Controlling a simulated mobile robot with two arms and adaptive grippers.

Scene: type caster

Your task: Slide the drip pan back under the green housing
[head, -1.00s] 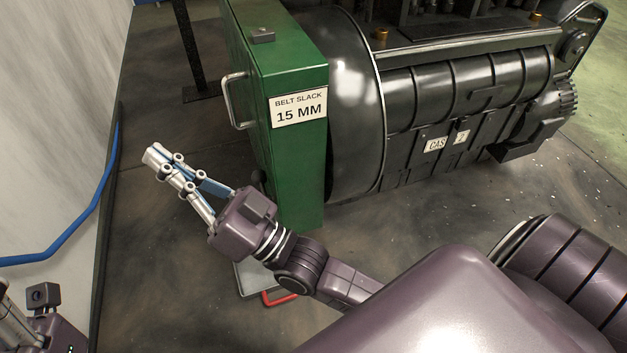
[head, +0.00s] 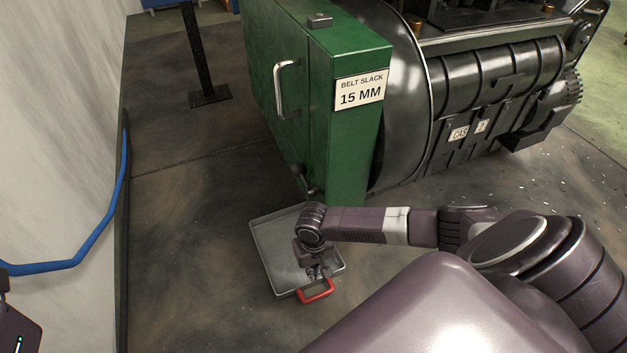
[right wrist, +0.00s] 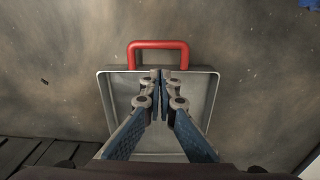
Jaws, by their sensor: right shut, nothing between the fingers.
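The drip pan (head: 268,255) is a shallow grey tray flat on the floor, with a red handle (head: 317,297) on its near edge. It lies in front of the green housing (head: 360,140), largely in the open; my right arm hides where its far right side meets the housing's foot. My right gripper (head: 316,276) points down over the pan beside the handle. In the right wrist view its fingertips (right wrist: 160,76) are together and empty, just inside the rim, with the red handle (right wrist: 158,45) beyond them. My left gripper's fingers are out of frame.
A black engine (head: 475,90) stands right of the housing. A pale wall with a blue hose (head: 100,220) runs along the left. A dark post (head: 195,50) stands behind. The floor left of and around the pan is clear.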

